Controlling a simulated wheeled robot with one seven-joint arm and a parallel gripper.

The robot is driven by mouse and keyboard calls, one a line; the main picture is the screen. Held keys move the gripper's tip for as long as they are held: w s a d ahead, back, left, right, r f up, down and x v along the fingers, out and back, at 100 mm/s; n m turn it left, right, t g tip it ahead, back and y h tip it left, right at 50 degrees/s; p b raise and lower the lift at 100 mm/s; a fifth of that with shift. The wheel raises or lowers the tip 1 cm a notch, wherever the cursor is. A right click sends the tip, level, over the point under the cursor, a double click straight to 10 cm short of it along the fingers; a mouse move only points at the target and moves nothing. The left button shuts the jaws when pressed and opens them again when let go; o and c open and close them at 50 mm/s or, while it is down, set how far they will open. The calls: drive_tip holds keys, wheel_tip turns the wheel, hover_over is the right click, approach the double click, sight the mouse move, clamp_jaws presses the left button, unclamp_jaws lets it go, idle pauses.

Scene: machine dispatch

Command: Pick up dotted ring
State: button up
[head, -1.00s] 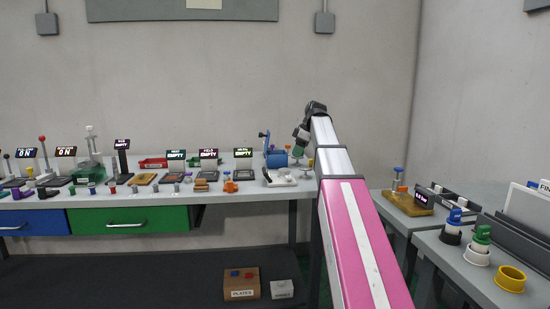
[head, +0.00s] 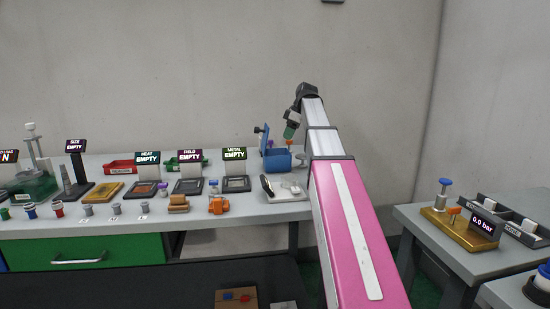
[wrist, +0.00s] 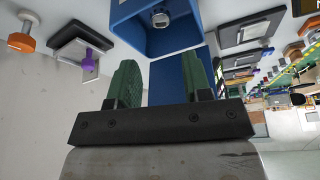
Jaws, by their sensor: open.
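I cannot make out a dotted ring for certain in either view. A small grey round piece (wrist: 160,18) with a dark middle shows inside the blue open box (wrist: 187,38) in the wrist view; any dots are too small to tell. In the head view the blue box (head: 278,160) stands at the right end of the long bench. In the head view my gripper (head: 290,130) is just above the blue box, angled downward.
A white open case (head: 283,188) lies in front of the blue box. A purple piece (wrist: 91,62) and an orange knob (wrist: 22,42) stand nearby in the wrist view. A brass gauge block (head: 459,229) is on the right table.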

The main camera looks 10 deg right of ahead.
drive_tip(key=x, duration=1)
drive_tip(key=shift+f, duration=0.35)
drive_tip(key=c, duration=0.7)
